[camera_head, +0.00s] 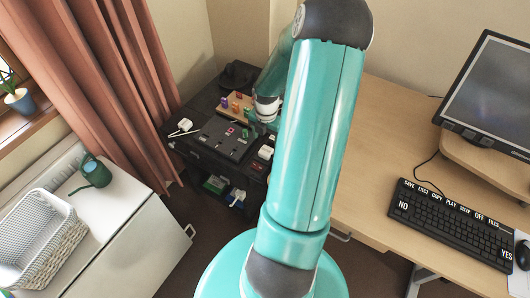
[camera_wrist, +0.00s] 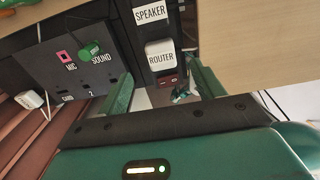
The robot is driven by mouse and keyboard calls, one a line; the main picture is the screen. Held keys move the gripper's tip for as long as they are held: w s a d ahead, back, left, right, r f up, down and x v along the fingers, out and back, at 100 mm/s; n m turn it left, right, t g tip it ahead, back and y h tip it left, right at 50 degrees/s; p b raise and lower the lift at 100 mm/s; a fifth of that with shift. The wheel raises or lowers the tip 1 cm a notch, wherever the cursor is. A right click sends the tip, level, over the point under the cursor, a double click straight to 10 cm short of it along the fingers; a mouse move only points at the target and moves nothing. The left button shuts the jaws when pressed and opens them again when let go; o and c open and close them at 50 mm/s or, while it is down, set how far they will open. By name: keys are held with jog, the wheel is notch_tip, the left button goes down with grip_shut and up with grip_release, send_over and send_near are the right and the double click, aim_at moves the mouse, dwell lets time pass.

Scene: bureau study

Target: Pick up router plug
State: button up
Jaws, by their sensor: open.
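The router plug (camera_wrist: 160,54) is a white block with a ROUTER label, seen in the wrist view on a dark strip. My gripper (camera_wrist: 162,68) is open, with one green finger on each side of the lower part of the plug in the picture. I cannot tell how far the tips are from it; no contact is visible. In the head view my arm reaches over the dark cabinet (camera_head: 207,152), and the fingers are mostly hidden. A white plug (camera_head: 265,152) there, right of the panel, may be the router plug; its label is unreadable.
A SPEAKER label (camera_wrist: 150,14) sits just above the plug. A dark panel (camera_wrist: 82,62) with a green plug (camera_wrist: 90,49) and MIC and SOUND labels lies to the left. Another white plug (camera_head: 185,124) lies at the cabinet's left. The wooden desk (camera_head: 375,150) borders the right.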

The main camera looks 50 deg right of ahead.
aim_at(266, 150)
notch_tip(266, 150, down, 6)
jog(key=shift+a+f, duration=0.1)
jog(key=shift+a, duration=0.05)
jog(key=shift+s, duration=0.1)
jog(key=c, duration=1)
